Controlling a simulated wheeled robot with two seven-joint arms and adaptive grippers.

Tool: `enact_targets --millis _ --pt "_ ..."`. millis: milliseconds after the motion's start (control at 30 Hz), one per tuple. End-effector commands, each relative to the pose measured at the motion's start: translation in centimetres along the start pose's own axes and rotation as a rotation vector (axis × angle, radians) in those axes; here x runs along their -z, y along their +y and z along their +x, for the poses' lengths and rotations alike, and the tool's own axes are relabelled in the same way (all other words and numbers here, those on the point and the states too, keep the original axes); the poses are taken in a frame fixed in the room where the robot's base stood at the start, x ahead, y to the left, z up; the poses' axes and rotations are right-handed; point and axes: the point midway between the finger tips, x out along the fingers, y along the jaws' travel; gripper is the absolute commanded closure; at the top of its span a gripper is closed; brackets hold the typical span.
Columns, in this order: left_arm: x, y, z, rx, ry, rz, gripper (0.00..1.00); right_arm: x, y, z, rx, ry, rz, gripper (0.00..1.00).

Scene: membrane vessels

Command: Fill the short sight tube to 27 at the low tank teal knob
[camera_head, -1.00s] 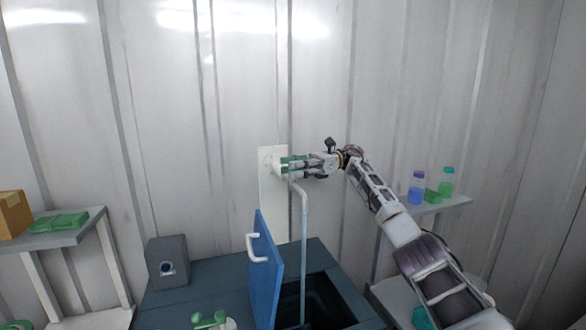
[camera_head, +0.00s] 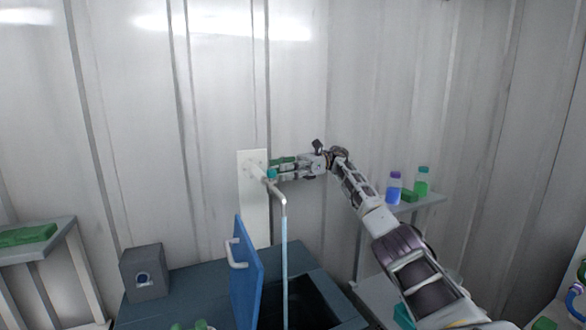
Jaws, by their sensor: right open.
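A teal knob (camera_head: 271,174) sits on a pale spout pipe (camera_head: 267,184) that comes out of a white wall plate (camera_head: 253,215). My right gripper (camera_head: 281,168) is open at the knob, reaching in from the right; its fingers partly cover that spot, and I cannot tell whether they touch the knob. A thin light-blue stream (camera_head: 284,265) hangs straight down from the spout's end into a dark opening (camera_head: 302,305) in the blue-grey tank top (camera_head: 190,290). I cannot make out a sight tube or a scale reading. My left gripper is out of view.
A blue lid with a white handle (camera_head: 247,275) stands upright left of the opening. A grey box (camera_head: 144,272) stands left of it. Small bottles (camera_head: 394,188) and a green block (camera_head: 409,195) are on the right shelf. A green item (camera_head: 28,235) lies on the left shelf.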

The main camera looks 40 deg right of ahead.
Motion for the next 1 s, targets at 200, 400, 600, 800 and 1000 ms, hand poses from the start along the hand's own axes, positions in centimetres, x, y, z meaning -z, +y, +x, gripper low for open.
enact_targets --millis 200,400,600,800,1000 --pt "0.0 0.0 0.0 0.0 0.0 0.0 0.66 0.0 0.0 -1.6 0.001 -0.001 0.001 0.52" --pt "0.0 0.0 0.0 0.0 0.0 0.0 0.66 0.0 -0.1 -2.6 0.001 0.0 0.0 0.52" --pt "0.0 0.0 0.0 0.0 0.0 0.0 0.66 0.0 0.0 -3.5 0.001 0.0 0.0 0.52" --pt "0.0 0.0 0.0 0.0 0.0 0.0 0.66 0.0 0.0 -4.0 0.0 0.0 0.0 0.52" --pt "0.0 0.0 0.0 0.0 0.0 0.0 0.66 0.0 0.0 -4.0 0.0 0.0 0.001 0.52"
